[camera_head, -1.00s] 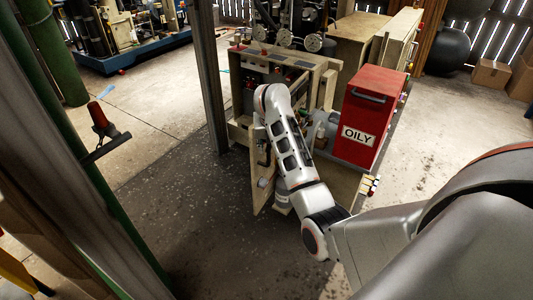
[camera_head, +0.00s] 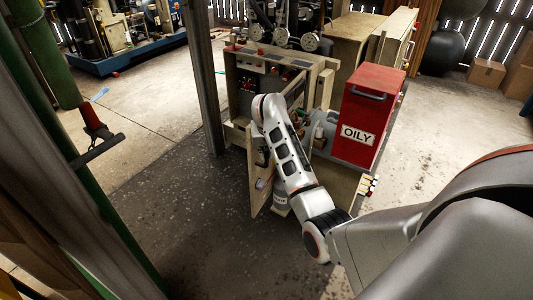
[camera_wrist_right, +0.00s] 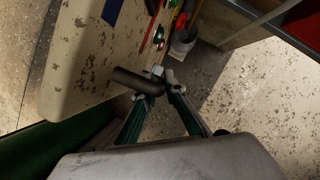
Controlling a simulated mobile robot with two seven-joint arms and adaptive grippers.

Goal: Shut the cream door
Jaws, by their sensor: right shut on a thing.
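The cream door (camera_head: 257,198) stands open at the front of the cream cabinet (camera_head: 242,57) in the head view. My right arm hides much of it. In the right wrist view the door (camera_wrist_right: 72,85) fills the upper left, with a dark cylindrical handle (camera_wrist_right: 130,80) standing out from it. My right gripper (camera_wrist_right: 157,88) is shut on the handle's near end. In the head view the right gripper's fingers are hard to make out beside the door. My left gripper is not in view.
A red bin marked OILY (camera_head: 372,105) stands right of the cabinet. A grey post (camera_head: 205,80) rises left of it. A green pipe (camera_head: 60,55) with a red-and-black fitting (camera_head: 95,130) is at the left. The dark floor (camera_head: 190,215) before the door is clear.

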